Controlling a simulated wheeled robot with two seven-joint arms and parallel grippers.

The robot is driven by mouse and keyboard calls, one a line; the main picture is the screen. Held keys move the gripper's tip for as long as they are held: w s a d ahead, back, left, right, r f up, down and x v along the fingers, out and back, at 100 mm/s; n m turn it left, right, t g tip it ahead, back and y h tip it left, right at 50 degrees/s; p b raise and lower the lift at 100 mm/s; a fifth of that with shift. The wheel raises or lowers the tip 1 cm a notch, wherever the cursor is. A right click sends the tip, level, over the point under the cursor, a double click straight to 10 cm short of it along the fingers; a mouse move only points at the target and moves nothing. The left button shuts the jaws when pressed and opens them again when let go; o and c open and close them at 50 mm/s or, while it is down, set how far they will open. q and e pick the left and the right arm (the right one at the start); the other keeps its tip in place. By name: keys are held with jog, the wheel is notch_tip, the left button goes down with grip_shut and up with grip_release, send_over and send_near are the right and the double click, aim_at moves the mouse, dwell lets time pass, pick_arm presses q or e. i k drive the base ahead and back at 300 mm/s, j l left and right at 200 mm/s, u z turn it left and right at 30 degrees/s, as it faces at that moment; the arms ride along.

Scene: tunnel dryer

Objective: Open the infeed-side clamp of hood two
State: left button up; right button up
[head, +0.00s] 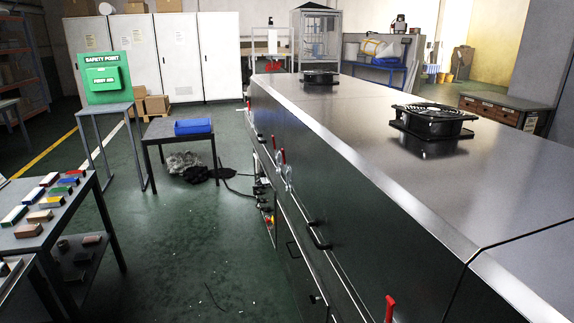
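The long grey tunnel dryer (340,195) runs from the near right to the back centre, its metal hoods shut. A seam (484,252) crosses the top at the near right. A red clamp handle (389,308) stands up on the side at the bottom edge of the view. Farther along the side are two more red handles, one (282,157) nearer and one (273,142) beyond it. I cannot tell which handle is the infeed-side clamp of hood two. Neither of my grippers is in view.
Black fans sit on the dryer top, one near (433,120) and one far (320,77). Dark handles (318,237) stick out from the dryer side. A table with coloured blocks (75,215) stands at the left. The green floor (200,240) between is mostly clear.

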aim_at(284, 162)
jog(key=i+j+u, duration=0.1)
jog(key=i+j, duration=0.2)
jog(key=i, duration=0.25)
jog(key=i+j+u, duration=0.1)
jog(key=i, duration=0.45)
jog(key=i+j, duration=0.3)
jog(key=i, duration=0.25)
jog(key=i+j+u, duration=0.15)
jog(key=i, duration=0.4)
